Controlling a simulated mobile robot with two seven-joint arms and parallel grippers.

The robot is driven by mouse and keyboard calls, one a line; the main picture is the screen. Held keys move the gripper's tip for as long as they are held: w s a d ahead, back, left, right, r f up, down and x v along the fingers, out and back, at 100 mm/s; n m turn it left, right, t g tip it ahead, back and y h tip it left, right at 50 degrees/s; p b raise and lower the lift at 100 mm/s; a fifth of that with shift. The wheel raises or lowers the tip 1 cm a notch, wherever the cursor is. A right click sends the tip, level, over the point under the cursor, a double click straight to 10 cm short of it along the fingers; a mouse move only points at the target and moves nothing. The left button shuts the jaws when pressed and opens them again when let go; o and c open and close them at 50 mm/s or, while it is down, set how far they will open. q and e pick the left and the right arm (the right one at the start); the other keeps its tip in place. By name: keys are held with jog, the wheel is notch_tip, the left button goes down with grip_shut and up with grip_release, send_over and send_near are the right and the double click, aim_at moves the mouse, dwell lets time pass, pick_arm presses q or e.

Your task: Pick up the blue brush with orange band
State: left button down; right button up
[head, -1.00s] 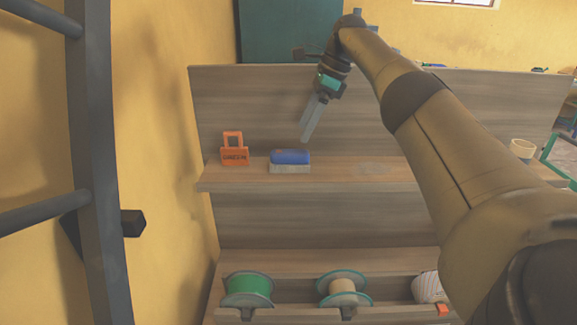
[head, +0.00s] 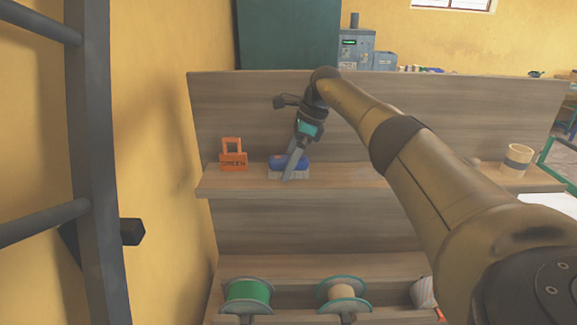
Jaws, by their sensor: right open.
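A brush with a blue top and pale bristles (head: 276,163) lies bristles down on the upper wooden shelf. I cannot make out an orange band on it. My right gripper (head: 289,176) is open, its fingers pointing down at the brush and covering its middle in the view. I cannot tell whether the fingers touch it or straddle it. My left gripper is not in view.
An orange tag stand marked GREEN (head: 233,160) stands left of the brush. A beige cup (head: 516,160) is at the shelf's right. Green (head: 248,294) and beige (head: 341,295) spools sit on the lower shelf. A dark ladder-like frame (head: 95,150) stands at left.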

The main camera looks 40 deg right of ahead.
jog(key=shift+f, duration=0.25)
dwell(0.5)
grip_shut()
dwell(0.7)
